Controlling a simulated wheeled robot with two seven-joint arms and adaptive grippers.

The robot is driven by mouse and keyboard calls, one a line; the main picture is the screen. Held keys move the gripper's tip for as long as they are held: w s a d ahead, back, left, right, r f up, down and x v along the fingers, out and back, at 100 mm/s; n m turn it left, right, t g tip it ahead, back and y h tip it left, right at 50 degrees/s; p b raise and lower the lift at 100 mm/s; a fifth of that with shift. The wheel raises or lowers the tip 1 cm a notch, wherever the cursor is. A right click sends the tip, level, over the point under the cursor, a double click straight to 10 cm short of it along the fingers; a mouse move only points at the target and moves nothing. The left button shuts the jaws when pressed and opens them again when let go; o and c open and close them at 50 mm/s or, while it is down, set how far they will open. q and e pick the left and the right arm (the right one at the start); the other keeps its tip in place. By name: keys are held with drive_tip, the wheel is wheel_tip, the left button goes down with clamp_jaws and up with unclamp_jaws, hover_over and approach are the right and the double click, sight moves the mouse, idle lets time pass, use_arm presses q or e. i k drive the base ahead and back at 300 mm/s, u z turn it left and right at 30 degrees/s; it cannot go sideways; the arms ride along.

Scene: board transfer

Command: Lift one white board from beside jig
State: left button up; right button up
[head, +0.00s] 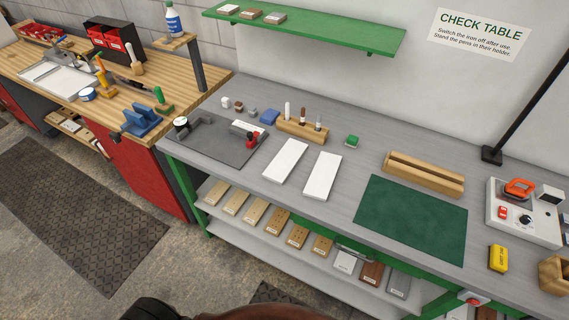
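Two white boards lie flat, side by side and apart, on the grey bench top: the left board (286,160) and the right board (322,176). Left of them is a dark grey plate (212,148) with a black and red clamp (252,140) at its right edge, which looks like the jig. A small white piece (243,127) shows behind the clamp; I cannot tell whether it is a label or part of a board. Neither of my grippers is in view.
Behind the boards stands a wooden pen holder (302,132). To the right are a green mat (412,218), clear on top, a slotted wooden block (424,173) and a soldering station (525,214). A green shelf (330,36) hangs above. Several wooden pieces lie on the lower shelf (262,234).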

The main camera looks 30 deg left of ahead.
sight(279, 170)
drive_tip(key=k, duration=0.4)
drive_tip(key=u, duration=2.3)
drive_tip(key=i, duration=1.75)
drive_tip(key=z, duration=0.9)
